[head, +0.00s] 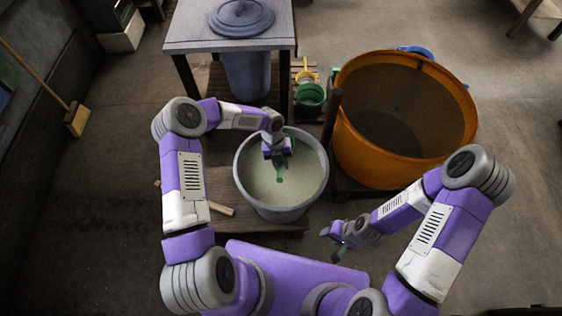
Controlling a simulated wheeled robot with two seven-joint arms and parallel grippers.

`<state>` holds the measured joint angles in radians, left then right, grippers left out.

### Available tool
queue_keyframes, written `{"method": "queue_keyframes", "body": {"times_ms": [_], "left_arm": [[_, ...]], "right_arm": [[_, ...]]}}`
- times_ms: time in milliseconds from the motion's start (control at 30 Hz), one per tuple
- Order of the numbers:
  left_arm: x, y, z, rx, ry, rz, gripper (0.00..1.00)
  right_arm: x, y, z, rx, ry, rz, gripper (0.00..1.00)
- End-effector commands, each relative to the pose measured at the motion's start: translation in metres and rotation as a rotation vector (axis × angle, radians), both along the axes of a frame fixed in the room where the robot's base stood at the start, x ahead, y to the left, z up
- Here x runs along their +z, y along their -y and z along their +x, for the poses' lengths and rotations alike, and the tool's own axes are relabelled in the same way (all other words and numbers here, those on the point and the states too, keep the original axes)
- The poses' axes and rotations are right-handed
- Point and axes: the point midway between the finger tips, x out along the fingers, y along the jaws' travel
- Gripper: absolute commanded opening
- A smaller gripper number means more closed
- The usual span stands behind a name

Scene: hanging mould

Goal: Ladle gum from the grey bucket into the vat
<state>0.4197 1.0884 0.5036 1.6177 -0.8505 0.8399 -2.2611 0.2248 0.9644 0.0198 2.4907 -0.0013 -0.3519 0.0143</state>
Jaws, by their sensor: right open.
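The grey bucket (243,183) stands upright in front of me, filled with pale greenish gum (262,187). My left gripper (278,156) points down over the bucket's opening. A green piece, perhaps part of a ladle (280,174), shows just below its fingers at the gum. The fingers are small and dark here, so I cannot tell whether they are closed on it. The large orange vat (365,168) stands to the right of the bucket, with a dark brownish inside. My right gripper (332,238) is open and empty, low to the right of the bucket and in front of the vat.
A grey table (190,35) with a blue lid (241,17) stands behind the bucket, a blue bin (247,78) beneath it. A small green pot (310,96) sits between table and vat. A dark post (331,118) rises beside the vat. Floor at far left is mostly clear.

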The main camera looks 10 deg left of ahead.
Motion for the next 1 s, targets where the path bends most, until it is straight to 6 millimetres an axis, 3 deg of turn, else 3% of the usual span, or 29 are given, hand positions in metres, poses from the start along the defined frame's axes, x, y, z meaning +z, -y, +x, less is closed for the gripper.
{"method": "queue_keyframes", "body": {"times_ms": [100,500,1000], "left_arm": [[-0.019,0.000,0.000,-0.001,0.001,0.000,0.00],[-0.062,0.001,0.000,0.000,0.002,0.000,0.00],[-0.071,0.001,0.001,0.000,0.003,0.000,0.00]], "right_arm": [[-0.017,0.000,0.000,0.000,0.000,0.000,0.43],[-0.051,0.000,0.000,0.000,0.000,0.000,0.43],[-0.059,0.000,0.000,0.000,0.000,0.000,0.43]]}}
